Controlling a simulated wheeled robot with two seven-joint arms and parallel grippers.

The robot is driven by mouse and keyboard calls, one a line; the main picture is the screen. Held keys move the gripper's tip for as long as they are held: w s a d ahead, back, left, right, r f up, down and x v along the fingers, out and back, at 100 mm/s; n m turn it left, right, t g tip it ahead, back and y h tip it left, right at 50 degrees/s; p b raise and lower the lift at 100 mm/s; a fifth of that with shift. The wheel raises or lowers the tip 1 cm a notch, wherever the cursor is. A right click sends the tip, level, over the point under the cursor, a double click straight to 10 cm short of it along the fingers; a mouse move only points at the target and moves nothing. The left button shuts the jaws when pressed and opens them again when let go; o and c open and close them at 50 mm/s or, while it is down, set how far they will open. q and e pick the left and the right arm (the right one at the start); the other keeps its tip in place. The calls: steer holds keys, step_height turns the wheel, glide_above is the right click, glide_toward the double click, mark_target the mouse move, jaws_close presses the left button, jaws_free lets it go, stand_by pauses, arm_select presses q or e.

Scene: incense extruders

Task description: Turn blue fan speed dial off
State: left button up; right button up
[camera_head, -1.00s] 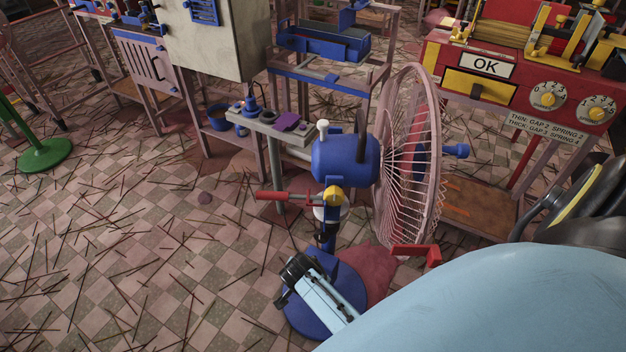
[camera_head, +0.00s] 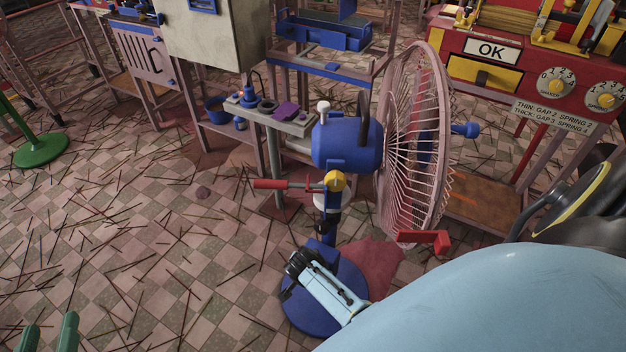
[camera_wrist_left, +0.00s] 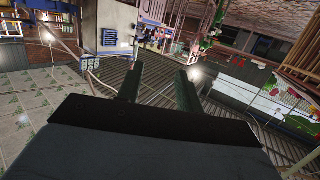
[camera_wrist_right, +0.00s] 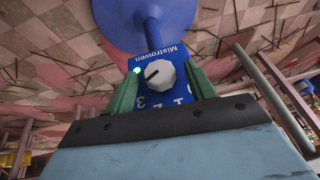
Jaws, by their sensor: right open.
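The blue fan (camera_head: 345,145) stands on a round blue base with its pink cage facing right. In the right wrist view its blue control panel (camera_wrist_right: 175,58) carries a white dial (camera_wrist_right: 160,75) with a dark pointer mark aimed left and slightly down. Numbers ring its near side, partly hidden. A green light glows left of it. My right gripper (camera_wrist_right: 164,88) is open, its green fingers on either side of the dial; contact is unclear. In the head view its fingers are hidden. My left gripper (camera_head: 47,333) is open and empty at the lower left, far from the fan.
A red machine (camera_head: 530,80) with an OK sign and two dials stands at the right. A grey stand (camera_head: 275,122) with small parts is behind the fan.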

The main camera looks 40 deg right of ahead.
arm_select(q)
steer(key=shift+w+d+r, duration=0.1)
steer(key=shift+r, duration=0.45)
arm_select(e)
steer(key=shift+f, duration=0.2)
steer(key=c, duration=1)
arm_select(q)
steer(key=shift+t, duration=0.3)
arm_select(e)
steer(key=shift+w, duration=0.1)
